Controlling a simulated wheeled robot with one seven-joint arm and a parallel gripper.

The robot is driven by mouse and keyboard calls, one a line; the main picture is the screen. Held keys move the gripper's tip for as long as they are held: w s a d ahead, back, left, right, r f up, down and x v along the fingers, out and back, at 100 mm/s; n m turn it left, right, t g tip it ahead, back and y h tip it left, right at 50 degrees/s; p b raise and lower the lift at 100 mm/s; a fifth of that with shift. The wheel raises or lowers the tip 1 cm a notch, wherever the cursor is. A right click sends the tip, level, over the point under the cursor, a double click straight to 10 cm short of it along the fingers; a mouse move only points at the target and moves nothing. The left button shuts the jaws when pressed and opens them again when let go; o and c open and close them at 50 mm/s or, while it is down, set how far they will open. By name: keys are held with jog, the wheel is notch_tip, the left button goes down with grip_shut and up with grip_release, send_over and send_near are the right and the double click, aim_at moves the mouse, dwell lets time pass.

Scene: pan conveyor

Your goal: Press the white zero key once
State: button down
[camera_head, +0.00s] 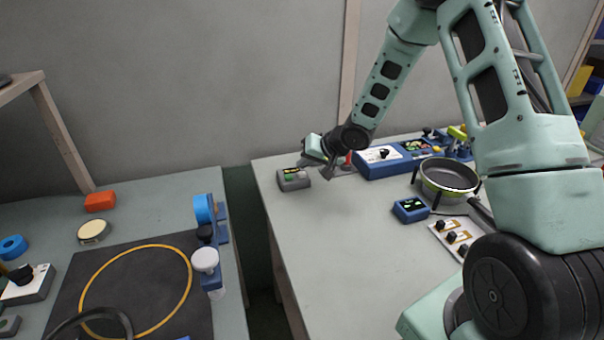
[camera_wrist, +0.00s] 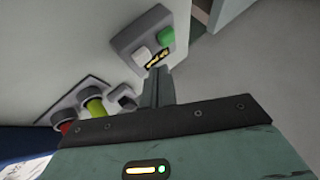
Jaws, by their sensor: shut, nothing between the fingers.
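The white key (camera_wrist: 140,54) sits on a small grey box (camera_wrist: 126,42), beside a green key (camera_wrist: 167,37) and a small display (camera_wrist: 158,56) with yellow characters. The grey box (camera_head: 295,184) also shows in the head view, at the far left corner of the right table; the white key is hard to make out there. My gripper (camera_wrist: 161,72) is shut and empty. In the wrist view its fingertips appear just below the display edge, to the right of the white key. I cannot tell whether they touch the box. My gripper also shows in the head view (camera_head: 329,175), right beside the box.
A plate (camera_wrist: 82,108) with red, yellow-green and dark round parts lies close to my gripper. In the head view, a blue panel (camera_head: 368,170), a pan (camera_head: 449,177) and a small blue box (camera_head: 411,210) stand to the right. The front tabletop (camera_head: 340,260) is clear.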

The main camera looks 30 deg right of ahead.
aim_at(305, 174)
jog(key=shift+f, duration=0.1)
jog(key=shift+f, duration=0.35)
jog(key=shift+f, duration=0.45)
dwell(0.9)
dwell(0.4)
jog(key=shift+r+p, duration=0.85)
jog(key=shift+r, duration=0.05)
jog(key=shift+r, duration=0.1)
notch_tip(305, 174, up, 5)
jog(key=p, duration=0.5)
jog(key=shift+p, duration=0.3)
